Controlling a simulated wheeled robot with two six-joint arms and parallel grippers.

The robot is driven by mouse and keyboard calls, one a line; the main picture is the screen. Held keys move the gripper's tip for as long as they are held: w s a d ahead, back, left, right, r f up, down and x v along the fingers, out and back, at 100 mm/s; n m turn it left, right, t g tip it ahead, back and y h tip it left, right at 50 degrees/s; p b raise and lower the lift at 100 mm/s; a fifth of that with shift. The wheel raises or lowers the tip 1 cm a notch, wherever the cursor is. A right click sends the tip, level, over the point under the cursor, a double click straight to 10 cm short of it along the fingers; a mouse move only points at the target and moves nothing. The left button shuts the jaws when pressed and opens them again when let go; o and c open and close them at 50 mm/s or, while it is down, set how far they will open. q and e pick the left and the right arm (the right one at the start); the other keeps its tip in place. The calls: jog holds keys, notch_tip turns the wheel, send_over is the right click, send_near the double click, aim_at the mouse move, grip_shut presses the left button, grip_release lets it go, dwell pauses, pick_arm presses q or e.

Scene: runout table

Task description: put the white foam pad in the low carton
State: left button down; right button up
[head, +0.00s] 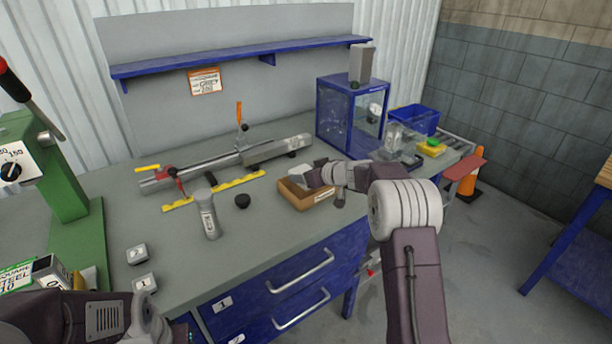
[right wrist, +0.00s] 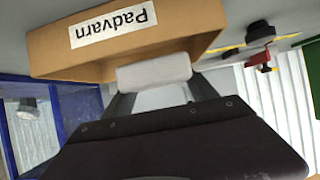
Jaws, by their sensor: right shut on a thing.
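The low carton (head: 293,199) is a small open brown box on the grey table. In the right wrist view the carton (right wrist: 62,58) fills the top and bears a label reading "Padvarn". My right gripper (head: 313,177) is at the carton's opening, shut on the white foam pad (right wrist: 154,72). The pad lies between the two fingertips and overlaps the carton's edge in the right wrist view. I cannot tell whether it is above the rim or partly inside. The gripper hides part of the carton in the head view. My left arm shows at the lower left, but its gripper is out of view.
A grey cylinder (head: 207,214) and a black knob (head: 242,201) stand left of the carton. A long clamp rail (head: 220,163) lies behind. A blue-framed clear box (head: 345,120) and a blue bin (head: 416,119) stand at the back right.

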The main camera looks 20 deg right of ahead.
jog(key=o, duration=1.4)
jog(key=shift+c, duration=0.2)
jog(key=shift+s+d+r, duration=0.1)
jog(key=shift+s+d, duration=0.05)
jog(key=b+v, duration=0.2)
jog(key=v, duration=0.6)
jog(key=shift+s+r, duration=0.2)
jog(key=shift+s, duration=0.1)
jog(key=shift+d, duration=0.1)
